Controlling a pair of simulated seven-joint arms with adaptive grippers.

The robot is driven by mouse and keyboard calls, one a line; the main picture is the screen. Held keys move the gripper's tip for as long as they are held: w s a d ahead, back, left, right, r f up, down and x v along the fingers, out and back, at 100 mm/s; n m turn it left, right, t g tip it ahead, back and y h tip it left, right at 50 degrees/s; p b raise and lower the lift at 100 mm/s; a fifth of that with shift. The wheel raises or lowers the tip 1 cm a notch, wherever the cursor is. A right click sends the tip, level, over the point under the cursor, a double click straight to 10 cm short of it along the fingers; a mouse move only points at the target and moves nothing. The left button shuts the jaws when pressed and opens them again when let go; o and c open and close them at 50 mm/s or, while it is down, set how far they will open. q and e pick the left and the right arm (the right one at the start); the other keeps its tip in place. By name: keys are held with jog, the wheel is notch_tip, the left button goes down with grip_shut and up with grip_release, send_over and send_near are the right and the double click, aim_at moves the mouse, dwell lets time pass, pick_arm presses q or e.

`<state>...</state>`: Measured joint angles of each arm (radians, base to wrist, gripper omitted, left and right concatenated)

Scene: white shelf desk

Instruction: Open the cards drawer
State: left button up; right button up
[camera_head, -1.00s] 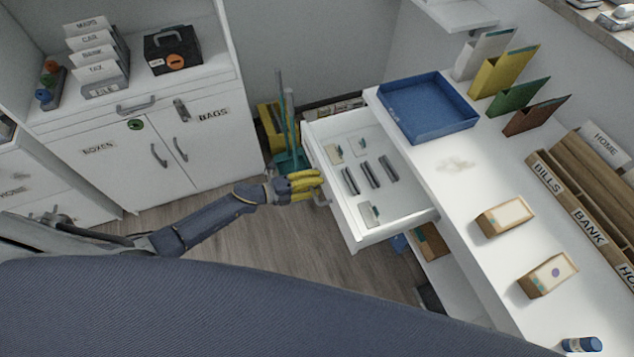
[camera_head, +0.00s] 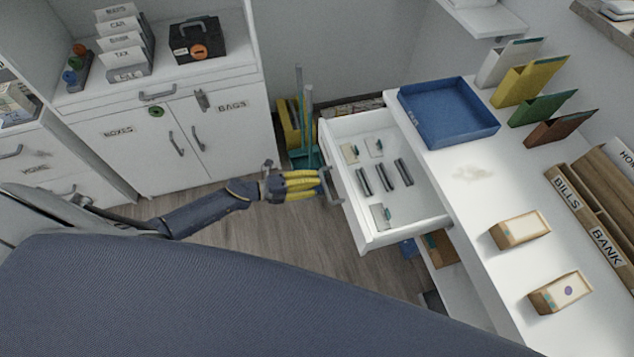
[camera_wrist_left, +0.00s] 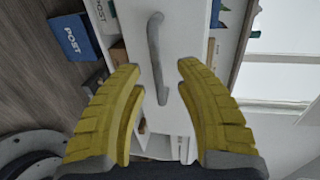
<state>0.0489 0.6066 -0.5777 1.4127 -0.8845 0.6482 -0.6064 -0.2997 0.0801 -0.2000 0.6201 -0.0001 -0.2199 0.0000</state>
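The white drawer (camera_head: 372,243) under the desk top stands pulled out, with grey and white flat items and small tags inside. Its grey handle (camera_head: 331,187) is on the left-facing front. My left gripper (camera_head: 319,184) has yellow fingers and is at the handle from the left. In the left wrist view, its fingers (camera_wrist_left: 160,76) are spread wide, with the grey handle (camera_wrist_left: 154,45) of the white drawer front between and beyond them. They do not appear to touch it. No cards label is readable on the drawer. My right gripper is not in view.
A blue tray (camera_head: 447,137), several folders and two small boxes stand on the desk (camera_head: 480,190). A white cabinet (camera_head: 150,155) is at the left. A green broom and dustpan (camera_head: 303,155) stand behind the drawer. Wooden floor is open below my arm.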

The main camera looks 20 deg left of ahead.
pick_arm(q)
jog(key=v, duration=1.3)
jog(key=shift+a, duration=0.15)
dwell(1.0)
jog(key=shift+s+a, duration=0.1)
jog(key=shift+s, duration=0.05)
dwell(0.3)
jog(key=v, duration=1.2)
dwell(0.3)
